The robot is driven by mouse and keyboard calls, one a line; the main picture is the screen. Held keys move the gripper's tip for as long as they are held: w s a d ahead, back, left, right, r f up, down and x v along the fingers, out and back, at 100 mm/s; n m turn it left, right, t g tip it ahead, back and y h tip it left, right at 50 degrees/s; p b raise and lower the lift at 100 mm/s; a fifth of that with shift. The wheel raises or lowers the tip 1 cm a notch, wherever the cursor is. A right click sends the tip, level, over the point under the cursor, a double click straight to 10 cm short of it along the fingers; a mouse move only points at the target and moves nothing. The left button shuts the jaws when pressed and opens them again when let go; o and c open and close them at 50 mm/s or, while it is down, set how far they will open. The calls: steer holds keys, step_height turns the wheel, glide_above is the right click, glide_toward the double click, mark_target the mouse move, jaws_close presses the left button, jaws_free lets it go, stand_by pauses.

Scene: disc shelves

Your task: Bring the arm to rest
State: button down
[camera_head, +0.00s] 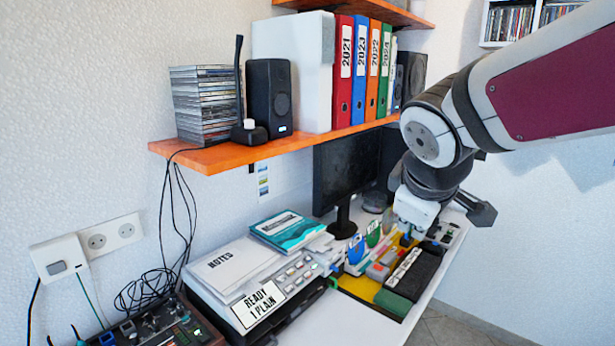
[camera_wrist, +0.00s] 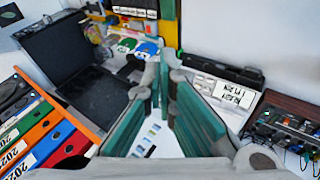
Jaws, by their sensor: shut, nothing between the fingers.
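My arm reaches in from the upper right in the head view and bends down over the desk's far right part. My gripper (camera_head: 406,238) hangs below the wrist, above the desk items, partly hidden by its own body. In the wrist view my gripper (camera_wrist: 167,75) shows its two teal-padded fingers, shut with nothing held.
An orange shelf (camera_head: 225,154) holds a disc stack (camera_head: 205,105), a speaker (camera_head: 269,97) and binders (camera_head: 343,75). Below are a monitor (camera_head: 347,165), a printer (camera_head: 262,285) and a cluttered tray. A wall shelf (camera_head: 500,43) is at upper right. Bare white desk (camera_head: 340,325) shows in front.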

steer(key=s+d+f+m+g+y, duration=0.1)
steer(key=s+m, duration=0.3)
steer(key=s, duration=0.7)
steer(key=s+d+f+m+g+y, duration=0.1)
steer(key=s+f+m, duration=0.3)
steer(key=s, duration=0.7)
steer(key=shift+m+g, duration=0.5)
steer(key=shift+m, duration=0.3)
